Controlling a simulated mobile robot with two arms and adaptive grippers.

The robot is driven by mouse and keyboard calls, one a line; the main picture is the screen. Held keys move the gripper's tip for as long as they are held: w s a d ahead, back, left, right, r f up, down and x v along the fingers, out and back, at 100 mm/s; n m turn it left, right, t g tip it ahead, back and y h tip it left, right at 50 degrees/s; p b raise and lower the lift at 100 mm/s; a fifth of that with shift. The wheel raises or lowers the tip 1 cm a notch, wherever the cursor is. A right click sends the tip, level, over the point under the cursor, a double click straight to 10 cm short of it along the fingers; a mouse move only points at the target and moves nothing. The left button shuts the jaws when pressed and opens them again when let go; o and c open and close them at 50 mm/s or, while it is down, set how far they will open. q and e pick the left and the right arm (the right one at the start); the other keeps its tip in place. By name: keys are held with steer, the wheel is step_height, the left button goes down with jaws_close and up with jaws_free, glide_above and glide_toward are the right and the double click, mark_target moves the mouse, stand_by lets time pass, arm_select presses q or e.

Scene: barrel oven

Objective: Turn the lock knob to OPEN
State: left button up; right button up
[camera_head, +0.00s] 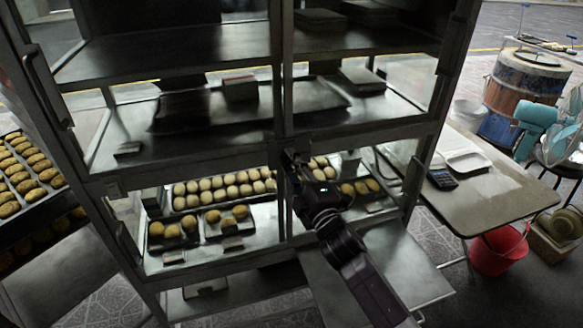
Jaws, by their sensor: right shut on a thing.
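My right gripper (296,160) reaches in from the lower right to the middle of a metal-framed display cabinet (282,70), where the centre post meets the horizontal rail. It is shut on the lock knob there. The fingers cover the knob, so its shape, its marking and how far it is turned cannot be made out. My left gripper is not in view.
The cabinet has shelves behind glass and trays of buns (225,188) low down. Another bun tray (22,170) stands at the left. At the right are a table (480,195) with a calculator (441,180), a red bucket (498,252) and a barrel (525,78).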

steer(key=shift+a+f+m+t+h+b, duration=0.15)
steer(key=shift+m+t+h+b, duration=0.2)
steer(key=shift+m, duration=2.05)
steer(key=shift+f+m+t+h+b, duration=0.15)
steer(key=shift+m+h, duration=0.3)
steer(key=shift+m, duration=2.25)
steer(key=o, duration=1.1)
steer(key=shift+r, duration=0.15)
steer(key=shift+o, duration=0.2)
steer(key=shift+s, duration=0.1)
steer(key=v, duration=1.2)
